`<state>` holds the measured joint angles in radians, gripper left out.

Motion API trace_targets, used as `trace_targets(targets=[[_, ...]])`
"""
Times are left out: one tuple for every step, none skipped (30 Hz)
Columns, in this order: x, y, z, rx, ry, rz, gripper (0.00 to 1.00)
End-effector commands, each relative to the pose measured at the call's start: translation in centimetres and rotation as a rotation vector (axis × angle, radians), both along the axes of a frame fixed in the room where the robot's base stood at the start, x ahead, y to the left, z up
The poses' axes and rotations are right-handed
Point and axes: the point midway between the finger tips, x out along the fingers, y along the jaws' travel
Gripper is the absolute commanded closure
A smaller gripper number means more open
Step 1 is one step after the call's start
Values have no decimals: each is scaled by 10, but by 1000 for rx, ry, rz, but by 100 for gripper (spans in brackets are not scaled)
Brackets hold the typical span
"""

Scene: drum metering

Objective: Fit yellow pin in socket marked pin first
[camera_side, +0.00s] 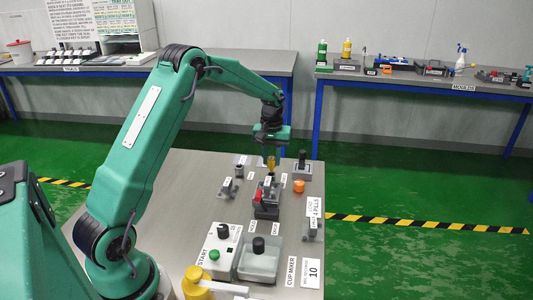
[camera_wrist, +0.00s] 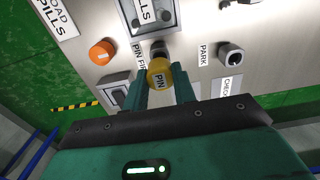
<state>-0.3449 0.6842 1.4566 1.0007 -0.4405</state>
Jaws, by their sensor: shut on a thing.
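The yellow pin (camera_wrist: 160,73), with PIN written on its end, is held between the two fingers of my gripper (camera_wrist: 161,88) in the wrist view. In the side view the yellow pin (camera_side: 271,162) shows below my gripper (camera_side: 271,150), over the far part of the bench. A label reading PIN FIR..., partly covered, lies beside a dark round fitting (camera_wrist: 158,47) just past the pin in the wrist view. The pin overlaps this fitting, and I cannot tell whether the pin is above it or touching it.
An orange knob (camera_wrist: 102,52) stands left of the pin, and a round socket (camera_wrist: 231,55) by the PARK label stands right. In the side view, a red-handled block (camera_side: 262,203), a control box (camera_side: 218,246) and a cup mixer (camera_side: 259,257) stand nearer on the bench.

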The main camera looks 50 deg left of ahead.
Motion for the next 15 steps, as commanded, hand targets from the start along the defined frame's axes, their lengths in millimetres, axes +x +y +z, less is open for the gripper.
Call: trace_targets(targets=[[0,0,0,0,0,0,100],[0,0,0,0,0,0,100],[0,0,0,0,0,0,100],[0,0,0,0,0,0,100],[0,0,-1,0,0,0,100],[0,0,-1,0,0,0,100],[0,0,-1,0,0,0,100],[0,0,-2,0,0,0,100],[0,0,-3,-1,1,0,100],[0,0,-3,-1,1,0,100],[0,0,-4,-1,1,0,100],[0,0,-4,-1,1,0,100],[0,0,-5,-1,1,0,100],[0,0,-6,0,1,0,100],[0,0,-6,0,1,0,100]])
